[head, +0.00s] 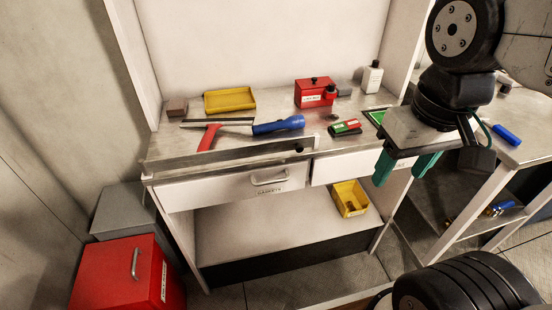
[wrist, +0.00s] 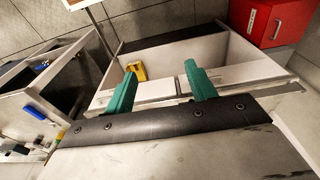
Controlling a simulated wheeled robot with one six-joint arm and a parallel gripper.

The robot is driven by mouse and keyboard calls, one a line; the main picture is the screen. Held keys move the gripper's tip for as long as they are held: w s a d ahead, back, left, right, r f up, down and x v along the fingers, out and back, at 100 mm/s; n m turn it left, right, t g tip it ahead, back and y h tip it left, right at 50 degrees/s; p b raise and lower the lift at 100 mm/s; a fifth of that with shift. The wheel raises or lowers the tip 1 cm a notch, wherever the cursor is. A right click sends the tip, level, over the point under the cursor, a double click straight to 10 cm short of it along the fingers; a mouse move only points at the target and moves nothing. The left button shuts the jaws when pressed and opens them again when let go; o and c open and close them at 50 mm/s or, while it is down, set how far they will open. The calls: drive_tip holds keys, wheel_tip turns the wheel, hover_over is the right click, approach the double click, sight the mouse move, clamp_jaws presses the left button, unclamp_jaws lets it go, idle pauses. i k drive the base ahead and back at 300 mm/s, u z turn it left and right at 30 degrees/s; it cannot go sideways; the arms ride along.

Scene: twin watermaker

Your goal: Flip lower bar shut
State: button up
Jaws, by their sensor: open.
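A long grey metal bar (head: 225,154) with a black knob (head: 299,149) near its right end runs along the front edge of the workbench, just above the left drawer. I take it for the lower bar; I cannot tell how its hinge or catch sits. My gripper (head: 405,168) has two green fingers spread apart with nothing between them. It hangs in front of the bench's right end, to the right of the bar and apart from it. In the wrist view the gripper (wrist: 160,72) points toward the drawer fronts, and I cannot make out the bar clearly there.
The left drawer (head: 235,187) and right drawer (head: 340,166) look closed. A blue flashlight (head: 279,126), red-handled tool (head: 208,137), yellow tray (head: 230,100) and red box (head: 314,93) lie on the bench. A yellow bin (head: 350,198) sits below; a red cabinet (head: 128,275) stands left.

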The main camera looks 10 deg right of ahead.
sight(415, 259)
drive_tip(key=z, duration=1)
drive_tip(key=k, duration=0.15)
drive_tip(key=z, duration=0.25)
